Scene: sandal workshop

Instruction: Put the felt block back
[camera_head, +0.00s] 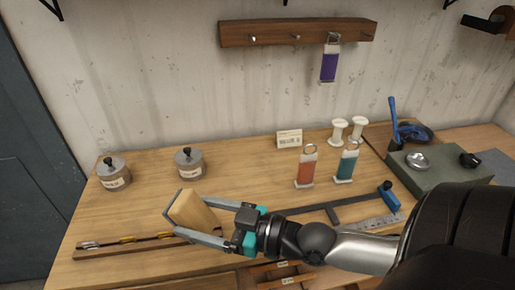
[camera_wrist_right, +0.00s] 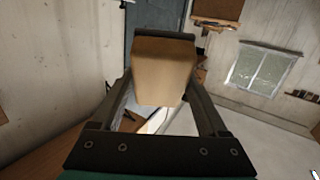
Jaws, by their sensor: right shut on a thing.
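The felt block (camera_head: 193,211) is a tan, rounded-edged block with a dark face on one end. My right gripper (camera_head: 188,218) is shut on it and holds it tilted over the front left part of the workbench. In the right wrist view the block (camera_wrist_right: 162,72) sits between the two fingers of my right gripper (camera_wrist_right: 163,85). Whether the block touches the bench or the rack below it cannot be told. My left gripper is not in view.
A low wooden rack (camera_head: 88,255) with thin tools lies at the front left. Two lidded pots (camera_head: 189,163) stand behind. Orange (camera_head: 306,170) and teal (camera_head: 346,165) tagged pieces, a bar clamp (camera_head: 340,208) and a green block (camera_head: 430,166) lie right.

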